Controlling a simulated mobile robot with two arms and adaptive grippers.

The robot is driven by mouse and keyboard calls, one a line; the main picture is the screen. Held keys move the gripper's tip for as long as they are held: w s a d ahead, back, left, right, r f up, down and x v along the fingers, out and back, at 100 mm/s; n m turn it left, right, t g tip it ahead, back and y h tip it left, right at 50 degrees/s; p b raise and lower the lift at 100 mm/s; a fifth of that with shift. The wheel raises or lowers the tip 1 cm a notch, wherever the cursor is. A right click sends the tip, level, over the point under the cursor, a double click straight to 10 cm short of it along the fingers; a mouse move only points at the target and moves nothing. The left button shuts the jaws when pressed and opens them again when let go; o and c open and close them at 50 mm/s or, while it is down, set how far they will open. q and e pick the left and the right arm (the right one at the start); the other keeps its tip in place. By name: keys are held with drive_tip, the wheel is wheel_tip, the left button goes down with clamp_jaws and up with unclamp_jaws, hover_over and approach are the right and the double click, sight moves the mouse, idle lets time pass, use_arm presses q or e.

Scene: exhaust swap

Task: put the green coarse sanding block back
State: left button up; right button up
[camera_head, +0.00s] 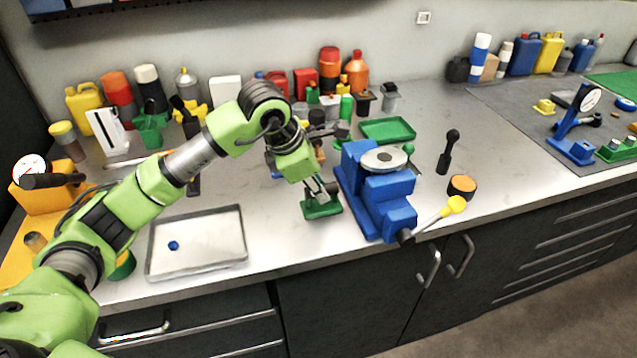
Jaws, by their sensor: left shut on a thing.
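The green sanding block (322,208) is at the tip of my left gripper (318,189), near the front of the bench and just left of the blue vise (380,192). My left gripper points down and is shut on the block. The fingers partly cover the block's top. I cannot tell whether its underside touches the bench. My right gripper is not in view.
A metal tray (197,262) with a small blue cap (173,245) lies at the left. A green tray (388,130) is behind the vise. Bottles and cans crowd the wall. An orange-topped round tin (461,186) is right of the vise. The bench beyond it is mostly clear.

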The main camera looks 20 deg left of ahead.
use_arm(q)
drive_tip(key=shift+f, duration=0.2)
drive_tip(key=o, duration=0.8)
drive_tip(key=shift+o, duration=0.9)
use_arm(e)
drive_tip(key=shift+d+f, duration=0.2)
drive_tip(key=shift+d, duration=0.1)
use_arm(q)
drive_tip(key=shift+r, duration=0.4)
drive_tip(key=b+v, duration=0.2)
drive_tip(key=v, duration=0.9)
drive_tip(key=shift+s+r, duration=0.25)
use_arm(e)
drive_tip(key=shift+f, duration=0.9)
